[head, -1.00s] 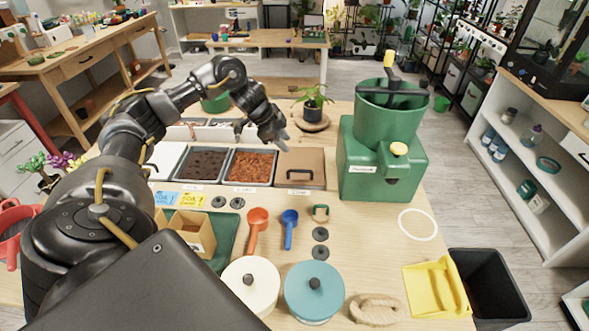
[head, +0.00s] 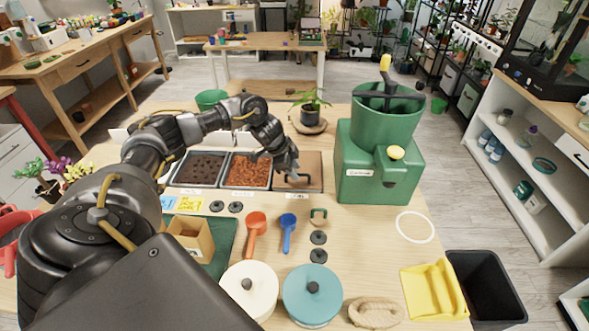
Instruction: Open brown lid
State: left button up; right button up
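The brown lid (head: 312,164) lies flat over the rightmost bin of the row on the workbench, with a dark bar handle (head: 305,183) near its front edge. My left gripper (head: 290,174) is over the left part of this lid, with its fingertips pointing down at or just above the handle. It covers part of the lid and handle. I cannot tell whether the fingers touch the handle or how far apart they are. My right gripper is not in view.
Left of the lid are open bins of reddish chips (head: 249,171) and dark soil (head: 200,168). A green machine (head: 372,180) stands close on the right. A potted plant (head: 310,112) is behind. Scoops (head: 288,234) and round pots (head: 312,296) lie in front.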

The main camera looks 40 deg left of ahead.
pick_arm(q)
jog(key=shift+w+f, duration=0.15)
jog(key=shift+f, duration=0.2)
jog(key=shift+c, duration=0.2)
grip_shut()
